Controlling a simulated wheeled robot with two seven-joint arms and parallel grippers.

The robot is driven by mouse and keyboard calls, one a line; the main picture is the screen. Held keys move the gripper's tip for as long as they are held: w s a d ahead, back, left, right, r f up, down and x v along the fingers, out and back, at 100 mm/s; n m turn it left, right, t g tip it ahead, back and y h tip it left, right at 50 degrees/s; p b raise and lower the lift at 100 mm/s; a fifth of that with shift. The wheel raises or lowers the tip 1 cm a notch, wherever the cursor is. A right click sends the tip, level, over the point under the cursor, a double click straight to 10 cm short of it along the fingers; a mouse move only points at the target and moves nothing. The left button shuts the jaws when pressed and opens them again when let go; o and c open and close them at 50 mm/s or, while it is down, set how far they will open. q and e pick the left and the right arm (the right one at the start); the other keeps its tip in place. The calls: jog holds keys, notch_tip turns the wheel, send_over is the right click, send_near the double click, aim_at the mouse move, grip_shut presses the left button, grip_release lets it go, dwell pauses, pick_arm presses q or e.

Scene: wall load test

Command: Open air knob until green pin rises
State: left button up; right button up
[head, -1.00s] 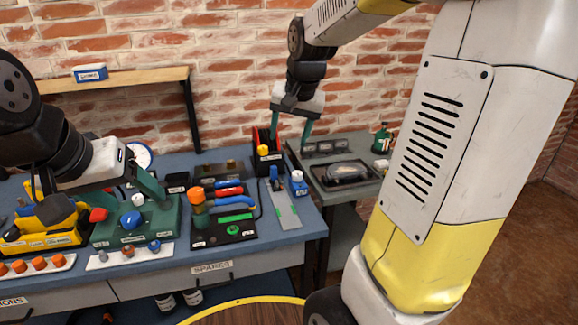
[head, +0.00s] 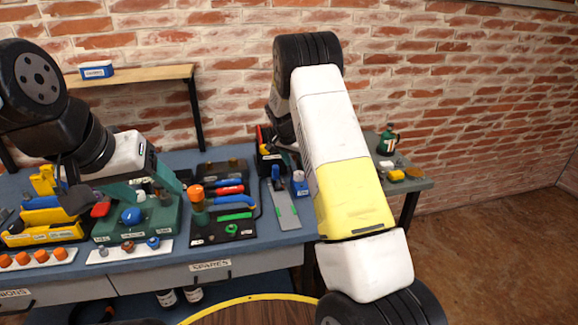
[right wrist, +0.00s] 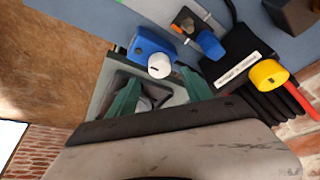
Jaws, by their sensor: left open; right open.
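A green box (head: 160,225) on the bench carries a round blue knob (head: 131,215), a red part and a white knob; its labels are too small to read, so I cannot tell which is the air knob. No raised green pin can be made out. My left gripper (head: 145,194) is open, with its green fingers over the box, above and behind the blue knob. My right gripper (right wrist: 160,76) is open and empty in the right wrist view, facing a blue block with a white cap (right wrist: 159,66). In the head view my right arm mostly hides this gripper.
A white strip (head: 120,256) with small knobs lies in front. A yellow holder (head: 40,236) is at left. A side table (head: 418,185) stands at right.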

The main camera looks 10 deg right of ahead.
aim_at(299, 173)
jog(key=x, duration=0.5)
jog(key=shift+f, duration=0.1)
grip_shut()
